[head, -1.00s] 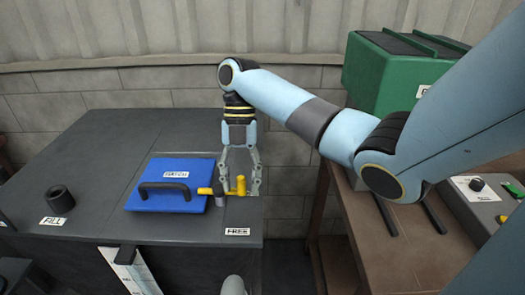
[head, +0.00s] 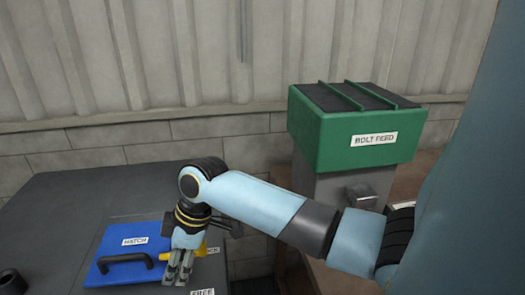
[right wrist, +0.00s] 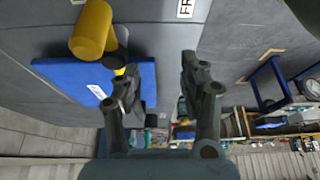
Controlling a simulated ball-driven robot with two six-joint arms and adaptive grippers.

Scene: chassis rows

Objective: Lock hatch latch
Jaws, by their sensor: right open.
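The blue hatch (head: 112,274) with its black handle lies on the dark bench at the lower left of the head view. The gripper points down, open, just in front of the latch. In the right wrist view the latch's yellow cylinder (right wrist: 92,32) stands left of both fingers, not between them. The blue hatch (right wrist: 62,76) lies behind the left finger there. No object shows between the fingers of the right gripper (right wrist: 163,68). My left gripper is out of view.
A FREE label (head: 203,292) and a partly covered label ending in CK (head: 213,250) mark the bench. A black ring-shaped part (head: 12,281) stands at far left. The green bolt feed bin (head: 350,135) stands at right, beyond a gap beside the bench.

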